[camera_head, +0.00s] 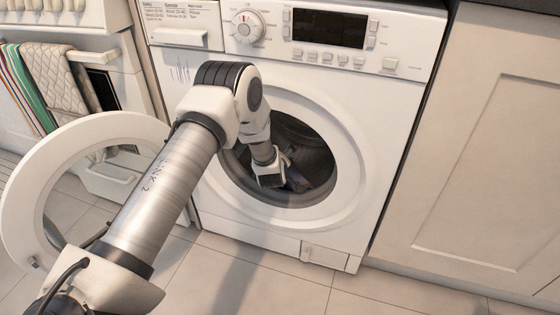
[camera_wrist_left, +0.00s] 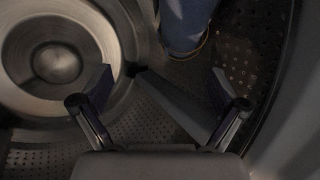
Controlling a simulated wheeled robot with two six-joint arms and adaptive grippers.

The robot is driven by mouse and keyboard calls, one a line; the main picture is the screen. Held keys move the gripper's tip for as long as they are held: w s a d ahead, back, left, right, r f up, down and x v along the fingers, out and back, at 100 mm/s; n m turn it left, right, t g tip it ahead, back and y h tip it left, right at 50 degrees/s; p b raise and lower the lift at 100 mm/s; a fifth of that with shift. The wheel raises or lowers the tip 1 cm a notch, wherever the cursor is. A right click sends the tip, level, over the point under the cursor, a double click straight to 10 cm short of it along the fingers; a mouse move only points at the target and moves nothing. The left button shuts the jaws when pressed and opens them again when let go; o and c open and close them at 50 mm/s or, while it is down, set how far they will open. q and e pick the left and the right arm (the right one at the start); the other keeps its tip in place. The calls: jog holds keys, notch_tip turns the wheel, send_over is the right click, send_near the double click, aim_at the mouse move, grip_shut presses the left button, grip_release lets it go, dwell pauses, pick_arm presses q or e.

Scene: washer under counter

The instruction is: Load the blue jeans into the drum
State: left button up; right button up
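The blue jeans (camera_wrist_left: 186,24) show in the left wrist view as a blue piece of cloth at the top edge, inside the drum (camera_wrist_left: 62,152). A tan edge runs along their lower end, and the rest is out of frame. My left gripper (camera_wrist_left: 160,84) is inside the drum, with its two fingers spread apart and nothing between them. The jeans lie beyond the fingertips, apart from them. In the head view my left arm reaches through the round opening of the washer (camera_head: 388,120), and the gripper is mostly hidden in the dark drum. My right gripper is in neither view.
The round washer door (camera_head: 28,190) stands open at the left, beside my arm. A drum paddle (camera_wrist_left: 180,105) lies beyond the open fingers. Towels (camera_head: 52,78) hang at the upper left. A cabinet (camera_head: 480,150) stands at the right. The floor in front is clear.

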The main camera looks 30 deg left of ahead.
pick_arm(q)
jog(key=w+r+p+v, duration=0.1)
jog(key=p+v, duration=0.6)
jog(key=v, duration=0.6)
jog(key=s+d+f+m+g+h, duration=0.1)
jog(key=s+d+f+m+g, duration=0.15)
jog(key=s+f, duration=0.3)
jog(key=s+d+f+m+g+h, duration=0.2)
jog(key=s+d+f+m, duration=0.15)
jog(key=s, duration=0.35)
jog(key=s+d+f+m+g, duration=0.1)
jog(key=s+d+m+g, duration=0.1)
jog(key=s, duration=0.5)
jog(key=s+d+f+m+g+h, duration=0.1)
jog(key=s+m, duration=0.3)
jog(key=s, duration=0.4)
jog(key=s+d+f+m+g+h, duration=0.1)
jog(key=s+d+f+m+g, duration=0.1)
jog(key=s, duration=0.5)
jog(key=shift+s+d+m+g, duration=0.2)
jog(key=shift+d+m+g, duration=0.2)
jog(key=shift+g, duration=0.25)
